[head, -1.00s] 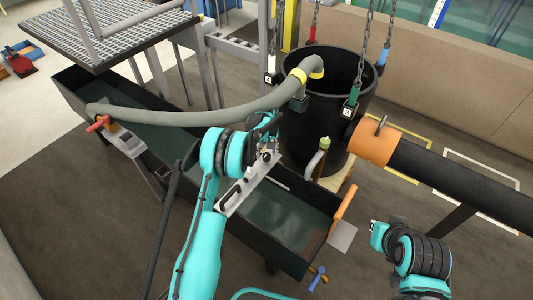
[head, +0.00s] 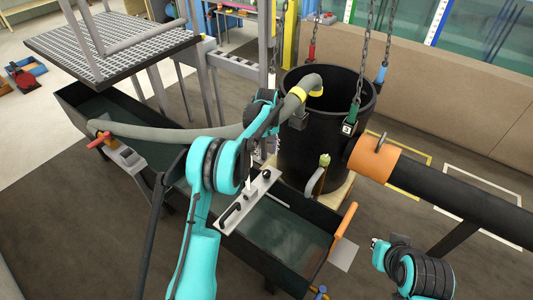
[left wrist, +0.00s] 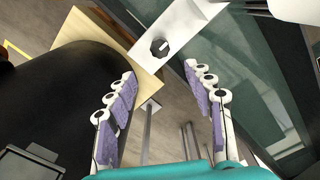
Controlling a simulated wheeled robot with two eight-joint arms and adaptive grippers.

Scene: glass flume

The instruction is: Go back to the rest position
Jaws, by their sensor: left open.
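My left arm reaches up from the bottom of the head view, and its wrist (head: 262,105) stands in front of the grey hose. The left gripper's fingers are hard to make out there. In the left wrist view the left gripper (left wrist: 159,71) has its purple-padded fingers spread, with nothing held between them. My right arm (head: 420,272) is folded at the lower right of the head view, with its end (head: 379,246) pointing left. Its finger opening is too small to tell.
The flume (head: 285,235) runs diagonally below my left arm, with a white knobbed bracket (head: 250,200) across it. A black barrel (head: 312,150) stands behind. The grey hose (head: 160,131) bends into it. Chains (head: 360,60) hang above. A black pipe with an orange collar (head: 374,160) lies right.

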